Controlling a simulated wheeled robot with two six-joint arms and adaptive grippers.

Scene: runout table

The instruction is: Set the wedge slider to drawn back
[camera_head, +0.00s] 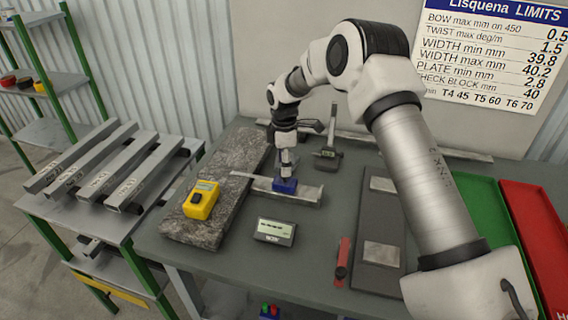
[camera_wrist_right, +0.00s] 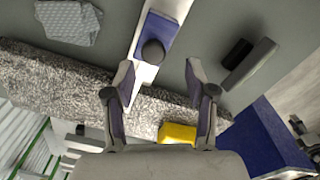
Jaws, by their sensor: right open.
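The wedge slider is a blue block (camera_head: 285,186) on a pale metal gauge bar (camera_head: 308,196) lying on the table. In the right wrist view the blue block (camera_wrist_right: 160,28) carries a round dark knob (camera_wrist_right: 152,52), and the pale strip runs on between my fingers. My right gripper (camera_head: 285,168) points down just above the blue block. In the right wrist view its fingers (camera_wrist_right: 158,80) stand apart, with the knob a little beyond the tips and nothing held. Whether a finger touches the slider is unclear. My left gripper is not in view.
A rough granite slab (camera_head: 212,225) with a yellow device (camera_head: 201,200) lies left of the bar. A grey display box (camera_head: 275,231) is in front. A caliper-like tool (camera_head: 328,154) lies behind. A red-handled tool (camera_head: 343,258) and dark plate (camera_head: 375,275) lie to the right.

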